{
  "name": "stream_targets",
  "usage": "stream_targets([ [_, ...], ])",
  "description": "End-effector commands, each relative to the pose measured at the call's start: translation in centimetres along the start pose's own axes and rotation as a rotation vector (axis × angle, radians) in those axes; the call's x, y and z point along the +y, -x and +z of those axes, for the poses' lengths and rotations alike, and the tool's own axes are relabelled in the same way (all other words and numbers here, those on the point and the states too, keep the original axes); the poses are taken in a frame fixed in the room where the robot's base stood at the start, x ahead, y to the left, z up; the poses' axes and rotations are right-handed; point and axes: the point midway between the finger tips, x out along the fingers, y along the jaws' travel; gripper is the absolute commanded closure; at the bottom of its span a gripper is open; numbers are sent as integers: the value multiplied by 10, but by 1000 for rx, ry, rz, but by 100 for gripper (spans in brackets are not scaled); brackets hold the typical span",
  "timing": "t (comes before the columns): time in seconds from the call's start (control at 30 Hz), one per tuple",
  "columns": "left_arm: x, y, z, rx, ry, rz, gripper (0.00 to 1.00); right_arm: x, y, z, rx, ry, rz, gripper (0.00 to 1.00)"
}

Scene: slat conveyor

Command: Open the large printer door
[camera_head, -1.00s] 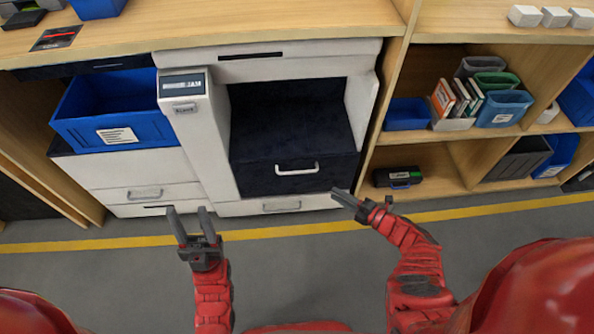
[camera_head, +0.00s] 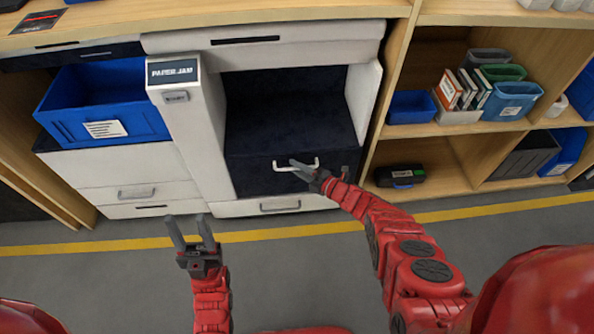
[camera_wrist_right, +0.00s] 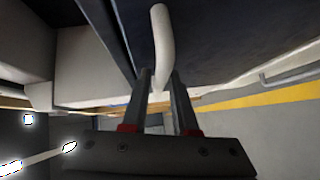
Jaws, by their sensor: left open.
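The large printer door is the dark navy front (camera_head: 252,178) of the white printer, with a white bar handle (camera_head: 281,169). The door looks closed. My right gripper (camera_head: 297,166) is at the handle and covers part of it. In the right wrist view, the handle (camera_wrist_right: 161,35) reaches between the two fingers of the right gripper (camera_wrist_right: 162,80). The fingers stand apart, with a gap visible around the bar. My left gripper (camera_head: 189,223) is open and empty over the floor, in front of the printer's lower left and away from the door.
A "PAPER JAM" display (camera_head: 173,72) is on the printer's left column. A blue bin (camera_head: 105,105) sits to its left. A lower drawer handle (camera_head: 280,207) lies below the door. Shelves with bins stand at right. The grey floor (camera_head: 290,275) in front is clear.

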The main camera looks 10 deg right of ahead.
Motion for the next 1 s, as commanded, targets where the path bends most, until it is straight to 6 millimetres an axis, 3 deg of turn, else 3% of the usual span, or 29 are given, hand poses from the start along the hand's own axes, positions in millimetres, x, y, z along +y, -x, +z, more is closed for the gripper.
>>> stream_targets([
  [0.23,0,0,0,0,0,0,50,0,0,0,-1,0,0,73],
  [0.4,0,0,0,0,0,0,50,0,0,0,-1,0,0,100],
  [1.0,0,0,0,0,0,0,50,0,0,0,-1,0,-1,100],
])
